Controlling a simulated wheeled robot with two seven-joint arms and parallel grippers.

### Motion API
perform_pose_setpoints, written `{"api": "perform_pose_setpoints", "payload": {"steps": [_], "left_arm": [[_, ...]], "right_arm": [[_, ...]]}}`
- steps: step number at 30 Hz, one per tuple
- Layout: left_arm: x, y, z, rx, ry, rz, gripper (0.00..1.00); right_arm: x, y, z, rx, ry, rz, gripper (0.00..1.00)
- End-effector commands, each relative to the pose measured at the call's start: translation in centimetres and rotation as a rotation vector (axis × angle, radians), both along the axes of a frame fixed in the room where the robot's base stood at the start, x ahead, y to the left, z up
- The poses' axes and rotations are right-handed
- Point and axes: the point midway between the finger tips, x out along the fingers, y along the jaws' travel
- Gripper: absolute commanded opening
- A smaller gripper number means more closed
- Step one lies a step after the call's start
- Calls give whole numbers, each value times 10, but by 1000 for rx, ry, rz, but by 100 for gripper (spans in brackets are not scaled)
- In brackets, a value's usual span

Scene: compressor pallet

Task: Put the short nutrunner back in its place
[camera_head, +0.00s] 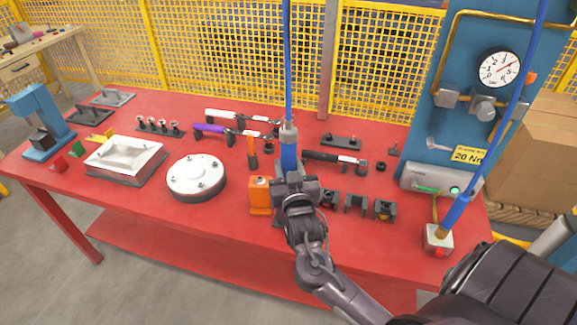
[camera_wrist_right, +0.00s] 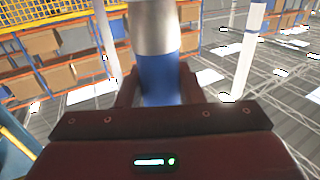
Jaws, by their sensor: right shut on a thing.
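A blue nutrunner (camera_head: 289,152) with a grey metal collar hangs upright on a blue hose over the red table. My right gripper (camera_head: 291,178) is shut around its blue body. In the wrist view the nutrunner (camera_wrist_right: 160,78) stands between the two fingers, with the collar above them. Its lower end is hidden behind my gripper, so I cannot tell whether it touches anything. A second blue tool (camera_head: 457,210) on its own blue hose stands tilted at a small white block (camera_head: 438,238) on the right. My left gripper is out of view.
An orange block (camera_head: 260,194) is just left of my gripper; dark holders (camera_head: 356,203) are to its right. A dark wrench (camera_head: 334,159) lies behind. A round white-topped flange (camera_head: 196,177) is further left. A blue gauge panel (camera_head: 470,110) stands right.

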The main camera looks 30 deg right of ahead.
Motion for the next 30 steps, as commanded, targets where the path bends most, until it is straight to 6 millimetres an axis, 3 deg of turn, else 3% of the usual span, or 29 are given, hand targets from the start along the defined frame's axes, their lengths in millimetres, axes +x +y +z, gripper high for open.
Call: {"api": "perform_pose_setpoints", "payload": {"steps": [13,14,18,30], "left_arm": [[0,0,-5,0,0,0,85],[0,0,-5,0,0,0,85],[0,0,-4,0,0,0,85],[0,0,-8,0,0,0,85]], "right_arm": [[0,0,-5,-1,-9,0,0],[0,0,-4,-1,-9,0,37],[0,0,-5,-1,-6,0,56],[-8,4,-12,2,5,1,59]]}}
